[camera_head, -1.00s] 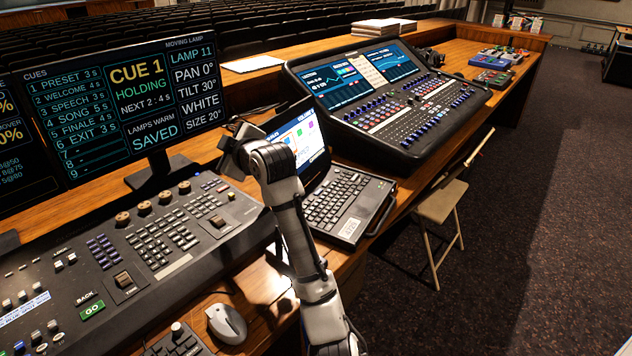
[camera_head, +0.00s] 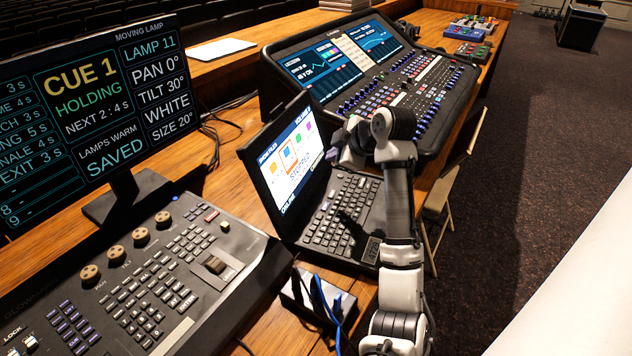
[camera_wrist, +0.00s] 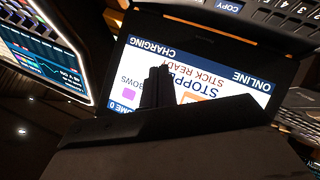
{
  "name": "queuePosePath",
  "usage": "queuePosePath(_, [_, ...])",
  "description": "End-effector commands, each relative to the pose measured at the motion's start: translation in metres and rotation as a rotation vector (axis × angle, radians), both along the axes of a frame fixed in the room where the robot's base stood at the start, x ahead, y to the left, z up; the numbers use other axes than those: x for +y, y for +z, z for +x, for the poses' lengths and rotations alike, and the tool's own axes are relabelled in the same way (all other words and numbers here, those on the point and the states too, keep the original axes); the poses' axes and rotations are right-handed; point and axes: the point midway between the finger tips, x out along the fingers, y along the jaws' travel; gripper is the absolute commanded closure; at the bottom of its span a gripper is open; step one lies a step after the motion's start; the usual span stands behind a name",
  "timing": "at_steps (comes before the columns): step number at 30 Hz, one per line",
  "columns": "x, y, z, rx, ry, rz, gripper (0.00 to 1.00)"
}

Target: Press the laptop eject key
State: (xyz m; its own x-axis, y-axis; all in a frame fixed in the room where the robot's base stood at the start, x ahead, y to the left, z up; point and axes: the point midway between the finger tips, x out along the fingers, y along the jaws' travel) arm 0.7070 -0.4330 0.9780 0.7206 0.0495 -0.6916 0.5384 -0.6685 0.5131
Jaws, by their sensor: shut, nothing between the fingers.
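The open laptop stands mid-picture in the head view, with its lit screen (camera_head: 292,158) reading "STOPPED" and its dark keyboard (camera_head: 335,222) below. My gripper (camera_head: 343,150) is in front of the screen's right side, above the far part of the keyboard. Its shadow seems to fall on the keys. In the wrist view the shut fingers (camera_wrist: 158,86) point at the upside-down laptop screen (camera_wrist: 215,68), with nothing between them. Dark keys with a blue "COPY" label (camera_wrist: 229,6) show at the top. I cannot pick out the eject key; my arm covers the keyboard's right side.
The mixing desk (camera_head: 385,85) stands close behind and right of the laptop. The lighting console (camera_head: 150,275) and monitor (camera_head: 95,100) are to the left. A small box with blue cables (camera_head: 318,298) sits in front of the laptop. A folding chair (camera_head: 440,195) stands at right.

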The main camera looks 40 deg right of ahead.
Motion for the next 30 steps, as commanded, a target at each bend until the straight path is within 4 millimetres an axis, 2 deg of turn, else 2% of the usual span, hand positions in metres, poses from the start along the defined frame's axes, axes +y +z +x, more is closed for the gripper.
queuePosePath(3, [-0.005, -0.002, -0.007, 0.009, -0.001, 0.003, 1.0])
queuePosePath(17, [-0.005, -0.006, -0.006, 0.009, -0.001, 0.003, 1.0])
queuePosePath(23, [-0.005, -0.023, -0.006, 0.011, -0.001, 0.003, 1.0])
queuePosePath(30, [-0.005, -0.058, -0.006, 0.01, -0.001, 0.004, 1.0])
